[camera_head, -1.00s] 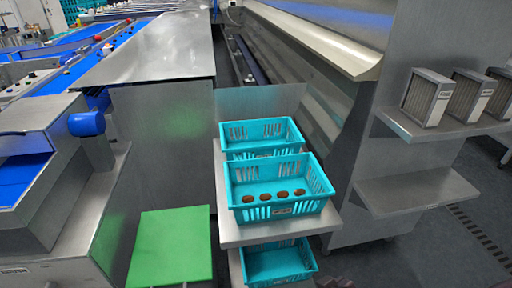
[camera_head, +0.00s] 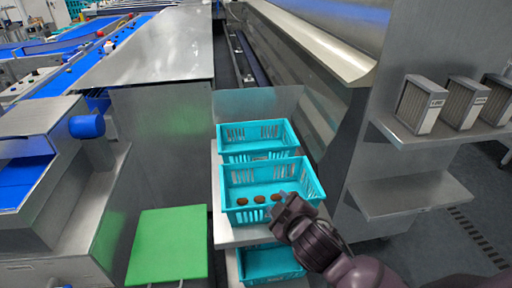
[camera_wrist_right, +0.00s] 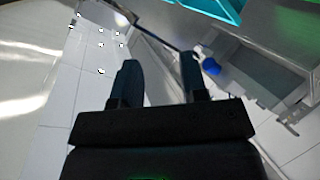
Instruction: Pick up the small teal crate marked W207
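A teal crate (camera_head: 230,179) with several brown dates sits at the front of the pale shelf. A second teal crate (camera_head: 249,130) stands directly behind it, and a third teal crate (camera_head: 262,264) is on the lower level. I cannot read W207 on any of them; my right gripper covers the front crate's label area. My right gripper (camera_head: 287,206) is in front of the front crate's right side in the head view. In the right wrist view its fingers (camera_wrist_right: 160,72) are apart with nothing between them, and a teal edge (camera_wrist_right: 222,8) shows at the top. My left gripper is not in view.
A green-topped stool (camera_head: 167,246) stands left of the crates. A steel wall shelf (camera_head: 410,192) and labelled grey filter-like boxes (camera_head: 422,104) are at right. A steel machine rises behind. The floor at the lower right is partly clear.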

